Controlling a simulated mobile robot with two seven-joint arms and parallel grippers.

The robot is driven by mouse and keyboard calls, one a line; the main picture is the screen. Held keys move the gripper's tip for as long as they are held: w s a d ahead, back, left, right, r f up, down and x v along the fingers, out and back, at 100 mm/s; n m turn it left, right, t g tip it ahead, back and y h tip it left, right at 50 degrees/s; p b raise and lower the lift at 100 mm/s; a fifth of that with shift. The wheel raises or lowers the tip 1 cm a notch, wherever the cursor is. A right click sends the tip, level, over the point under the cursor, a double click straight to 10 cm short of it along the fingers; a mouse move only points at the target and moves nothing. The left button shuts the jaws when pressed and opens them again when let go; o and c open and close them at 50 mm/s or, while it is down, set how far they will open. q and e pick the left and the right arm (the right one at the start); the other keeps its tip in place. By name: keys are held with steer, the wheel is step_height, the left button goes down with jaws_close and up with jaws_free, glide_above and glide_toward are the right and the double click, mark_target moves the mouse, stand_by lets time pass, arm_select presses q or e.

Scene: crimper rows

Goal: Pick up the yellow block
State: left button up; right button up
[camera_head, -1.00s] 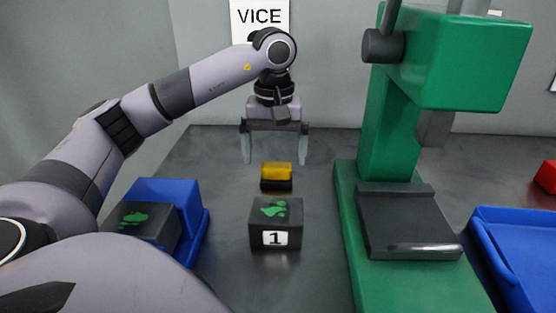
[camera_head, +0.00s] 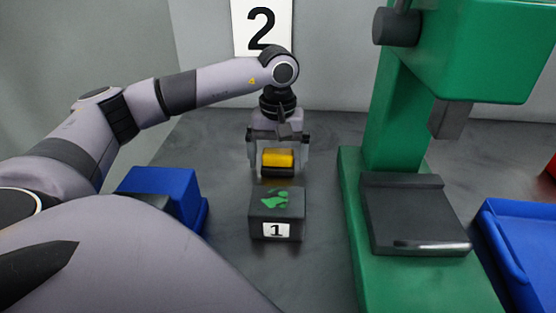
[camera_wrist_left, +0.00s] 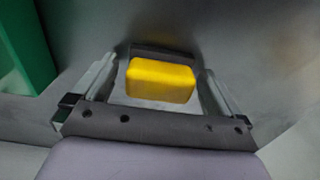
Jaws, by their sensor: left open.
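The yellow block (camera_head: 278,158) sits on a dark base behind the box marked 1 (camera_head: 276,213) in the head view. My left gripper (camera_head: 278,168) is open, with one finger on each side of the block. In the left wrist view the yellow block (camera_wrist_left: 160,80) lies between the two open fingers, with a visible gap on each side. The lower ends of the fingers are partly hard to make out in the head view. My right gripper is not in view.
A green press (camera_head: 385,140) with a dark plate stands close on the right. A blue tray (camera_head: 515,240) lies at the far right. A blue bin (camera_head: 165,190) stands at the left, partly hidden by my arm. The table behind the block is clear.

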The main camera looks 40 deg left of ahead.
arm_select(q)
steer(key=c, duration=1.1)
steer(key=shift+r, duration=0.1)
step_height(320, 180, up, 11)
steer(key=shift+w+p, duration=0.1)
steer(key=shift+p, duration=0.3)
step_height(320, 180, up, 7)
steer(key=p, duration=0.4)
glide_above(279, 151)
steer(key=shift+r, duration=0.95)
steer(key=shift+o, duration=1)
steer(key=shift+c, duration=0.2)
